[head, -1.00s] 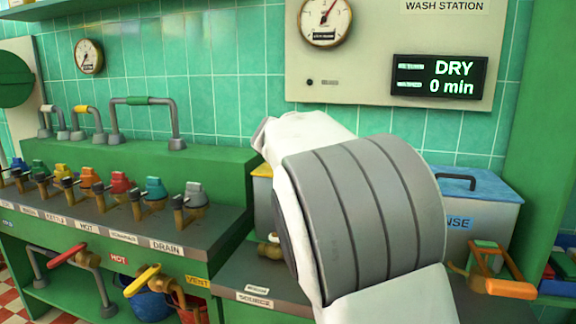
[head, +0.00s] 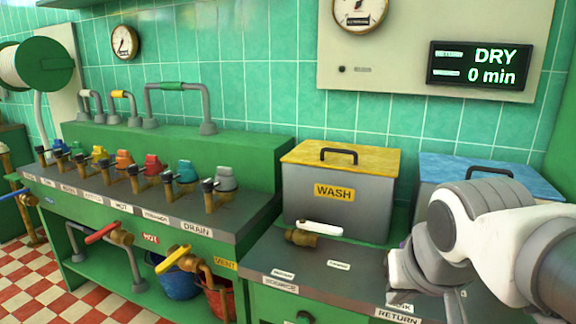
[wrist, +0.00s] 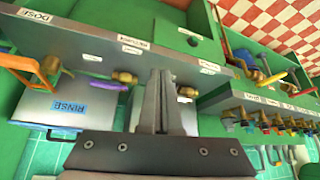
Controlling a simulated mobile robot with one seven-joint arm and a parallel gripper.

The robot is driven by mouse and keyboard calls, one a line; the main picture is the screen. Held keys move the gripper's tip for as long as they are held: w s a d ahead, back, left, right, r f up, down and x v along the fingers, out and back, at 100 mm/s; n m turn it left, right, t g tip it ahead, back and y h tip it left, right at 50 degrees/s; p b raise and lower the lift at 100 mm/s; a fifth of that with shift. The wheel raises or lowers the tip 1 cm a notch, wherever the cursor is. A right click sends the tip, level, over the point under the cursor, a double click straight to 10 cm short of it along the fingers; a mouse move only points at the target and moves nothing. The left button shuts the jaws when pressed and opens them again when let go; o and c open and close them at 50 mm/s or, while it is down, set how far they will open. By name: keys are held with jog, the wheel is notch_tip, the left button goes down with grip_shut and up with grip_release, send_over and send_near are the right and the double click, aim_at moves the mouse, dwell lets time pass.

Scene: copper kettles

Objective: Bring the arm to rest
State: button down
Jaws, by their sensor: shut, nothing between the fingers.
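My gripper shows in the wrist view (wrist: 162,100), its two fingers together with nothing between them. In the head view my arm reaches in from the right edge, and the gripper end (head: 453,303) hangs low over the counter in front of the blue-lidded box. The fingers are mostly hidden there by the wrist and the frame edge. In the wrist view the bench and wall appear upside down behind the fingers. I see no contact between the gripper and anything around it.
A WASH box (head: 337,197) with a yellow lid stands left of my arm, a white-handled valve (head: 318,230) before it. The blue-lidded box (head: 475,170) is behind my arm. Several coloured valves line the left bench (head: 240,208). A RINSE label (wrist: 69,107) shows in the wrist view.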

jog(key=s+a+f+n, duration=0.1)
jog(key=s+f, duration=0.2)
jog(key=s, duration=0.3)
notch_tip(320, 180, up, 24)
jog(key=p, duration=2.5)
jog(key=shift+a+r+g+y, duration=0.2)
jog(key=shift+a+g+y, duration=0.1)
jog(key=shift+a, duration=0.05)
